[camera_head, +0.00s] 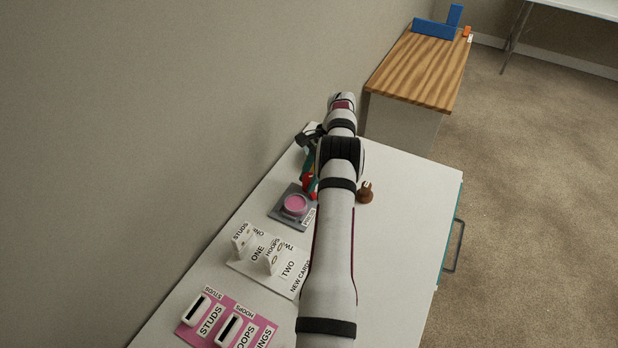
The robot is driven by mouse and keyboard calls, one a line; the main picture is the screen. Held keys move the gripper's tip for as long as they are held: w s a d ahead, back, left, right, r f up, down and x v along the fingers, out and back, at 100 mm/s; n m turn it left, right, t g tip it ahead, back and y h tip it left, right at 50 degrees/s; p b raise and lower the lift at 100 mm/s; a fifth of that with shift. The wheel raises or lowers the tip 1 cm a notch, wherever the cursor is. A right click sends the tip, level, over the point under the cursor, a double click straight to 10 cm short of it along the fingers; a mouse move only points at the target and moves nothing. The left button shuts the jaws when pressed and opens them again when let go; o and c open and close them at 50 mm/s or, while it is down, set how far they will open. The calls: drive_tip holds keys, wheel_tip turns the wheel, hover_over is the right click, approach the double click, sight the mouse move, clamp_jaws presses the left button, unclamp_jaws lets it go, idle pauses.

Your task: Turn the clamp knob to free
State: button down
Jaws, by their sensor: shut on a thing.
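My gripper (309,137) is the dark part at the far end of the white cabinet top, left of my wrist. It is small here and partly covered by my arm. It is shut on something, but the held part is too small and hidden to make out. A green and red thing (308,182) shows just below the gripper, partly behind my arm. I cannot tell whether this is the clamp, and no clamp knob can be clearly picked out.
A pink button (295,204) on a grey base, a white card holder (241,240) and a pink slotted board (187,333) stand left of my arm. A small brown thing (366,192) is just right of it. The cabinet top (400,230) is clear farther right. A wooden-topped table (415,72) stands beyond.

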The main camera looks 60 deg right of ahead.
idle(0.3)
drive_tip(key=shift+c, duration=2.2)
unclamp_jaws()
drive_tip(key=v, duration=0.7)
drive_tip(key=shift+r, duration=0.3)
